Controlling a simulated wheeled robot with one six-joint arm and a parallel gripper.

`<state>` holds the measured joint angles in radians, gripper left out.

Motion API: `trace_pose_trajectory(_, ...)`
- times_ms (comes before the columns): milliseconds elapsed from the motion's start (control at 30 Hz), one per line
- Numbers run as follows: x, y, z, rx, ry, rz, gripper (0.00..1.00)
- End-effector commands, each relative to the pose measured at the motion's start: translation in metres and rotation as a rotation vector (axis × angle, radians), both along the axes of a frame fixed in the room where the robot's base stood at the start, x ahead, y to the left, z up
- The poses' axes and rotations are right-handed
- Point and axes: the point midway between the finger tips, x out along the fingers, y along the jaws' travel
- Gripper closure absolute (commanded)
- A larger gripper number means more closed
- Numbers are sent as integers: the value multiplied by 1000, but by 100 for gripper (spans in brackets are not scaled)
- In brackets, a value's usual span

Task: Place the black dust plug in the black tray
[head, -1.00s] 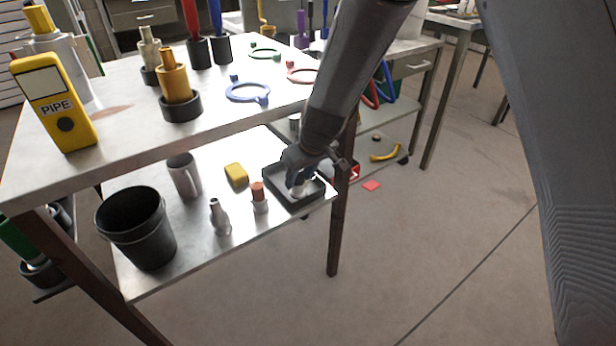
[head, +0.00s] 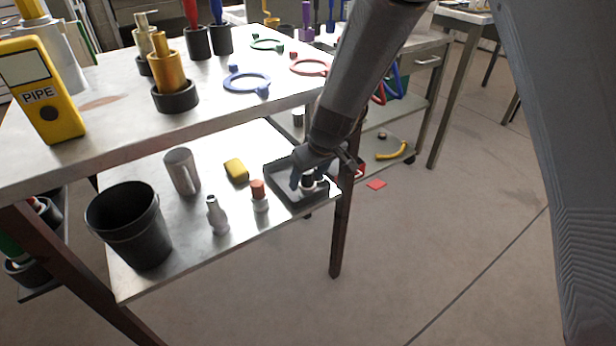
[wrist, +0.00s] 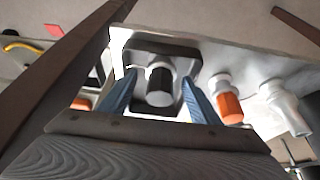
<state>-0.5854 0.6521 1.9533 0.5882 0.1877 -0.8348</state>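The black dust plug (wrist: 159,79), a black cylinder between white end parts, is inside the black tray (wrist: 185,51). The plug also shows in the head view (head: 308,184), partly hidden by my fingers. The tray (head: 312,200) sits at the right end of the lower shelf. My gripper (wrist: 158,98) has its two blue fingers spread, one on each side of the plug, with gaps visible between them and it. In the head view my gripper (head: 308,178) is low over the tray. Whether the plug's base touches the tray floor is hard to see.
An orange-capped white plug (head: 259,195), a grey bottle-like fitting (head: 216,215), a yellow block (head: 236,170), a metal mug (head: 182,171) and a black bin (head: 131,227) stand left of the tray. The table's leg (head: 341,225) and upper top (head: 110,125) are close to my arm.

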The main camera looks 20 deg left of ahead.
Motion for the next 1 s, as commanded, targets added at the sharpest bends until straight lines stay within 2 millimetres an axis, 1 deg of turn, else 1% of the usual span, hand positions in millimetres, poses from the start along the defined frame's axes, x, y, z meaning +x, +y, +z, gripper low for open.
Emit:
trace_pose_trajectory(233, 0, 0, 1, 0, 0, 0, 43)
trace_pose_trajectory(367, 0, 0, 6, 0, 0, 0, 43)
trace_pose_trajectory(600, -10, -11, 45, 1, -3, 1, 43)
trace_pose_trajectory(733, -15, -17, 62, 1, -1, 1, 43)
trace_pose_trajectory(833, -17, -20, 70, 1, 0, -1, 43)
trace_pose_trajectory(1000, -19, -22, 75, 0, 0, 0, 43)
